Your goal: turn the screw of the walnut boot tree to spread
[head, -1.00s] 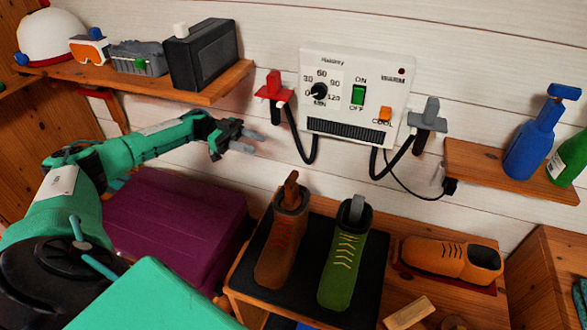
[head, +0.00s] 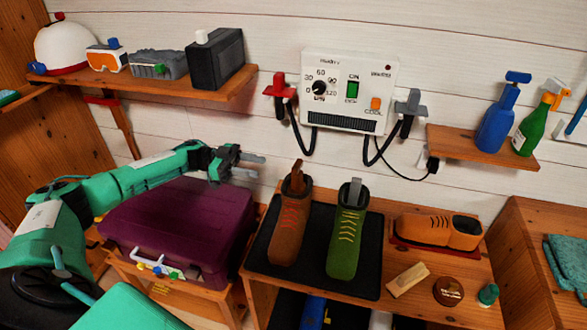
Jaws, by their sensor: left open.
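A brown boot (head: 290,228) with red laces stands upright on a black mat, and a brown wooden piece (head: 297,177), which looks like the walnut boot tree, sticks up from its opening. A green boot (head: 346,240) with yellow laces stands to its right with a grey piece (head: 353,192) in its top. The screw is too small to make out. My left gripper (head: 252,166) is open and empty, above the purple case and left of the brown boot's top, apart from it. My right gripper is not in view.
The purple case (head: 183,225) sits left of the boots. An orange shoe (head: 432,230), a brush (head: 408,279) and a round tin (head: 448,291) lie to the right on the bench. The dryer panel (head: 345,90) with hoses hangs behind. The black mat (head: 312,282) has bare space in front.

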